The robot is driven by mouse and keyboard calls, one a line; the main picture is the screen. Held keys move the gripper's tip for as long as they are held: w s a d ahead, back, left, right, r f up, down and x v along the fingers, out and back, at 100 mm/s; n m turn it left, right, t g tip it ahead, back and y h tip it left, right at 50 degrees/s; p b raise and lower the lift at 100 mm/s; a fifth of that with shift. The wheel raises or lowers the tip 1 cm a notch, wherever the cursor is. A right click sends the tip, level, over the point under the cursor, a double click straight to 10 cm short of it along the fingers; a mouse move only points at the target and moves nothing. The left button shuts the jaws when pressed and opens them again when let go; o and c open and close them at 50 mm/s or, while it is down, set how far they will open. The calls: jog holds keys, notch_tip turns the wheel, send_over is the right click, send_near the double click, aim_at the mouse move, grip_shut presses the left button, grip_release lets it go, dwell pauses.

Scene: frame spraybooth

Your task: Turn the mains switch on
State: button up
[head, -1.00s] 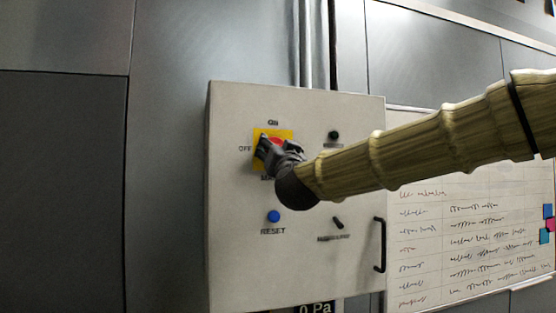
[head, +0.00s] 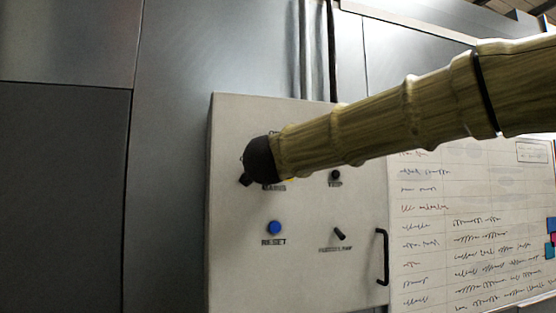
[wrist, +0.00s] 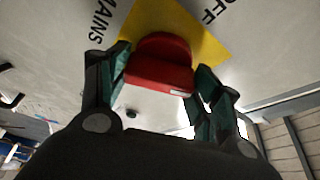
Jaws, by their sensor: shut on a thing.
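The mains switch is a red handle (wrist: 160,62) on a yellow plate (wrist: 205,40), seen close in the wrist view. My gripper (wrist: 158,78) has one finger on each side of the red handle and is shut on it. The OFF and MAINS labels show beside the plate. In the head view my gripper (head: 248,170) is at the upper left of the grey control box (head: 235,260). My wrist and forearm cover the handle there, and only a sliver of yellow shows. I cannot tell which position the handle points to.
Below the switch is a blue RESET button (head: 274,228), with a small black lever (head: 339,233) to its right. A dark TRIP button (head: 336,175) sits just under my forearm. A black door handle (head: 382,257) is on the box's right edge, and a written whiteboard (head: 470,230) hangs beyond.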

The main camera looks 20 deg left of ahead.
jog(key=shift+r+m+g+h+p, duration=0.1)
jog(key=shift+m+g+h+p, duration=0.45)
jog(key=shift+m, duration=1.45)
jog(key=o, duration=1)
jog(key=shift+y, duration=0.25)
jog(key=v, duration=1.2)
jog(key=shift+r, duration=0.15)
